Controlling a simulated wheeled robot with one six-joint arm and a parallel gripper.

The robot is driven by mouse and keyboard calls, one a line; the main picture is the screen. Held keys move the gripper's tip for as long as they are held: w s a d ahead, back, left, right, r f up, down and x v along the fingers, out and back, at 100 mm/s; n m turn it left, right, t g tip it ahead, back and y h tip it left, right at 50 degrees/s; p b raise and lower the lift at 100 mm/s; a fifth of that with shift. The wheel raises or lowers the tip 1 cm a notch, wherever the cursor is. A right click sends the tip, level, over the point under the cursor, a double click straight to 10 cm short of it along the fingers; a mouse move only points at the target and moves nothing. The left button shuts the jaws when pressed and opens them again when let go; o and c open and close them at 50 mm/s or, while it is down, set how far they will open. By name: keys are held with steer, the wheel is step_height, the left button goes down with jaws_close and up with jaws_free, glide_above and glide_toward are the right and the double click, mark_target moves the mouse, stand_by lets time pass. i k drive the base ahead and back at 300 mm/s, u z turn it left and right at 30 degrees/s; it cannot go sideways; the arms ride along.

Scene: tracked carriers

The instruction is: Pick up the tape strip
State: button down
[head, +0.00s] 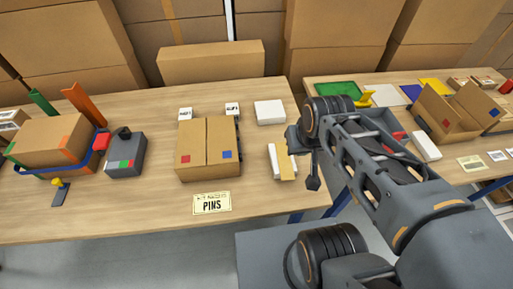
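A tan strip (286,168), which looks like the tape strip, lies at the right part of the left table, over or against a white block (273,160). My gripper (304,162) is just right of the strip and above the table, pointing down. Its dark parts partly cover the area beside the strip's upper end. I cannot tell whether the fingers touch the strip or how far apart they are.
A closed cardboard box (207,150) stands left of the strip, with a PINS label (212,203) in front. A white box (269,112) lies behind. A grey device (126,156) and a strapped carton (48,142) stand left. An open carton (455,112) is on the right table.

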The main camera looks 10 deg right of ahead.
mark_target(286, 170)
steer(key=k, duration=0.5)
steer(key=z, duration=2.15)
steer(key=k, duration=1.45)
steer(key=u, duration=1.8)
steer(key=i, duration=0.5)
